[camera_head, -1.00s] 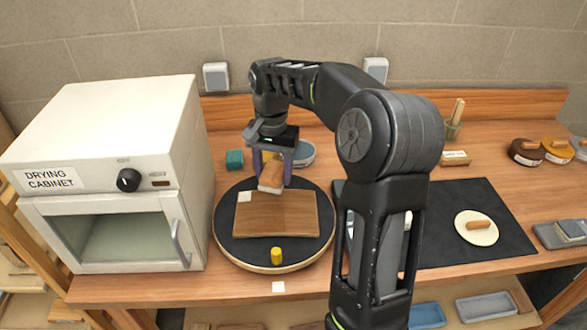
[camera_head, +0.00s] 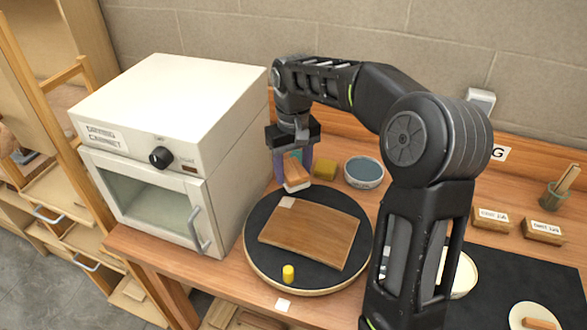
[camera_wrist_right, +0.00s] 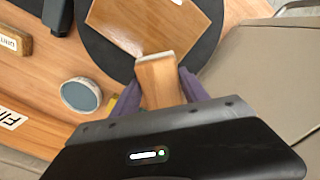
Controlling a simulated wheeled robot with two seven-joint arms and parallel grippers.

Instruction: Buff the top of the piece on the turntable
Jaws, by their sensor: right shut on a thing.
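The piece is a brown wooden panel (camera_head: 312,236) lying on the round dark-topped turntable (camera_head: 262,262). A small pale square (camera_head: 286,202) sits at its back left corner. My right gripper (camera_head: 294,160) is shut on a wooden block (camera_head: 295,174) with a pale underside, tilted, at the back of the turntable just beyond the panel's back edge. In the right wrist view the block (camera_wrist_right: 160,82) shows between the purple fingers, its pale end near the panel (camera_wrist_right: 150,22). I cannot tell whether it touches anything. My left gripper is out of view.
A yellow peg (camera_head: 288,273) stands near the turntable's front. The drying cabinet (camera_head: 170,110) stands close on the left. A grey-blue bowl (camera_head: 364,172) and a yellowish block (camera_head: 325,167) sit behind the turntable. A black mat (camera_head: 490,285) lies to the right.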

